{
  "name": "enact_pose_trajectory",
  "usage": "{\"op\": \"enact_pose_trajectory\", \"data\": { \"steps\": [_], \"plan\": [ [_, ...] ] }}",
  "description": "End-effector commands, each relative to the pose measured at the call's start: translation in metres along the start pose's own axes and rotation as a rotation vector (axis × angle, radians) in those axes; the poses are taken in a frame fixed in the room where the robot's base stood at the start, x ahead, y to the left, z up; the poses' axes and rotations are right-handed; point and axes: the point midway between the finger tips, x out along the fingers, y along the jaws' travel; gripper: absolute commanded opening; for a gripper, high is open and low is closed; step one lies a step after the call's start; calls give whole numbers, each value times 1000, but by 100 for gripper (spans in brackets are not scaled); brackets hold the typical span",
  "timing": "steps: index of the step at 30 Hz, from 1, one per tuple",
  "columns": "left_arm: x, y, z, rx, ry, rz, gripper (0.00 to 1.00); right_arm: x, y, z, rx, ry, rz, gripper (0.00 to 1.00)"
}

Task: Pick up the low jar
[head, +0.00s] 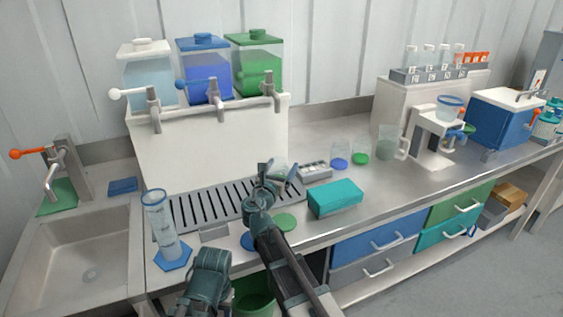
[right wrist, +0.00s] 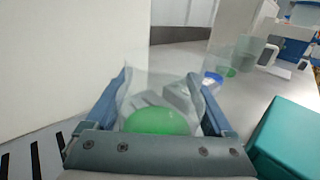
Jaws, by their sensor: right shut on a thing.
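My right gripper (head: 277,170) reaches over the counter in front of the white dispenser stand. In the right wrist view its two fingers (right wrist: 165,95) stand either side of a clear glass jar (right wrist: 150,80) with a green disc at its bottom, and they are shut on it. In the head view the jar (head: 279,166) is mostly hidden behind the gripper. I cannot tell whether its base touches the counter. Part of my left arm shows at the bottom, but no left fingers are visible.
A teal box (head: 335,198) lies right of the gripper, with a small grey rack (head: 316,171) behind it. Clear jars with blue (head: 340,162) and green (head: 361,157) bottoms stand farther right, beside a jug (head: 388,143). A tall cylinder (head: 160,222) stands left of the drip grate (head: 215,208).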

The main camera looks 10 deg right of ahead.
Motion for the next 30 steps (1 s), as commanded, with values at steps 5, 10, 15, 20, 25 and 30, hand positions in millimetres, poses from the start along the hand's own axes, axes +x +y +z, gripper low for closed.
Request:
{"op": "enact_pose_trajectory", "data": {
  "steps": [5, 10, 15, 20, 25, 30],
  "plan": [
    [-4, 0, 0, 0, 0, 0, 51, -42, -15, 4, 0, 0, 2, 26],
    [-7, -1, 0, 0, 0, 0, 51, -72, -24, 7, 0, 0, 2, 26],
    [-9, -1, 0, 0, 0, 0, 51, -95, -31, 9, 0, 0, 1, 26],
    [-10, -1, 1, 0, 0, 0, 51, -109, -35, 10, 0, 0, 2, 26],
    [-11, -1, 1, 0, 0, 0, 51, -116, -37, 11, 0, 0, 0, 26],
    [-11, -1, 1, 0, 0, 0, 51, -118, -38, 11, 0, 0, 1, 26]
  ]
}}
